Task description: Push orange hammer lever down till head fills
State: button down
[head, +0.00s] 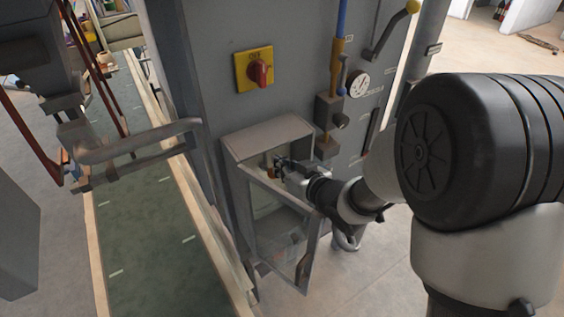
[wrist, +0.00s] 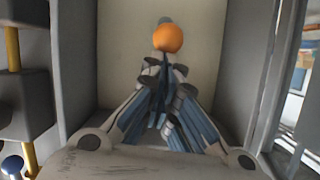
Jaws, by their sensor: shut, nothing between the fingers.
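The orange ball end of the hammer lever (wrist: 168,38) shows in the wrist view, just beyond my fingertips and in front of the pale back wall of a small box. My gripper (wrist: 165,58) is shut and empty, with its tips at or just below the ball; I cannot tell whether they touch. In the head view my gripper (head: 281,161) reaches into the open grey box (head: 268,134) on the machine front. A bit of orange lever (head: 271,172) shows beside the fingertips there. The rest of the lever is hidden.
The box's glazed door (head: 282,235) hangs open below my wrist. A red rotary switch on a yellow plate (head: 260,72) sits above. A gauge (head: 359,84) and a yellow-knobbed lever (head: 412,8) are at right. A green conveyor (head: 150,215) runs along the left.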

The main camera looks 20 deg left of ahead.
jog(key=shift+w+a+r+h+p, duration=0.35)
jog(key=shift+a+r+p, duration=0.25)
jog(key=shift+p, duration=0.6)
jog(key=g+h+p, duration=0.1)
jog(key=p, duration=0.2)
jog(key=shift+w+r+p, duration=0.1)
jog(key=shift+r+p, duration=0.25)
jog(key=v, duration=0.9)
jog(key=shift+d+p, duration=0.35)
jog(key=shift+p, duration=0.05)
jog(key=shift+f, duration=0.15)
jog(key=shift+s+d+f+m+y+b, duration=0.25)
jog(key=shift+d+f+m+y+b, duration=0.55)
jog(key=shift+b, duration=0.25)
